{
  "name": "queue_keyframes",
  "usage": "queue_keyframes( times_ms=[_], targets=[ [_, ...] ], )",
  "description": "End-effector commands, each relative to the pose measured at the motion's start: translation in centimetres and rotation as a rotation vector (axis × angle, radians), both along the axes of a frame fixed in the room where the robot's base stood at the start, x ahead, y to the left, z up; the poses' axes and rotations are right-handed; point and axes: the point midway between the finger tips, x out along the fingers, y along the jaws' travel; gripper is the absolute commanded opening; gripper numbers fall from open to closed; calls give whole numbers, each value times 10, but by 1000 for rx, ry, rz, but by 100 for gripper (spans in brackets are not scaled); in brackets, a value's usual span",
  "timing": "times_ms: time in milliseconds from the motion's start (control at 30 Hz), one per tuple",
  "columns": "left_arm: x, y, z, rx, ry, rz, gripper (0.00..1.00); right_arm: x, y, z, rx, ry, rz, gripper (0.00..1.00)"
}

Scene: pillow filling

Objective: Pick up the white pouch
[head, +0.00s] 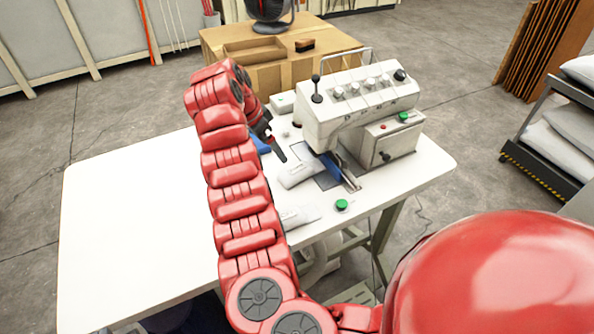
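A small white pouch-like item (298,172) lies on the white table beside the sewing machine's work plate. A second white, flat item (300,216) lies nearer the table's front edge, partly hidden by my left arm. I cannot tell for certain which one is the pouch. My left gripper (273,142) is above the table, up and left of the nearer-to-machine white item and apart from it. Its dark fingers are small and partly hidden, so their opening is unclear. My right gripper is not in view.
A white sewing machine (360,100) with knobs stands on the table (130,200). A green button (341,205) is near the front edge. A blue item (261,145) lies by my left gripper. Boxes (285,70) stand behind. The table's left side is clear.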

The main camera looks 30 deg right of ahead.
Motion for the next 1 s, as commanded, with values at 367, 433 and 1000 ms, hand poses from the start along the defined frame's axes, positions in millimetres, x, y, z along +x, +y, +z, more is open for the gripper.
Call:
queue_keyframes(
  times_ms=[367, 433, 1000],
  targets=[
    [0, 0, 32, 0, 0, 0, 0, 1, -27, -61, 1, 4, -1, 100],
    [0, 0, 36, 0, 0, 0, 0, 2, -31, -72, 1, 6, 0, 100],
    [0, 0, 69, 0, 0, 0, 0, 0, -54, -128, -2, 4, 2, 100]
  ],
)
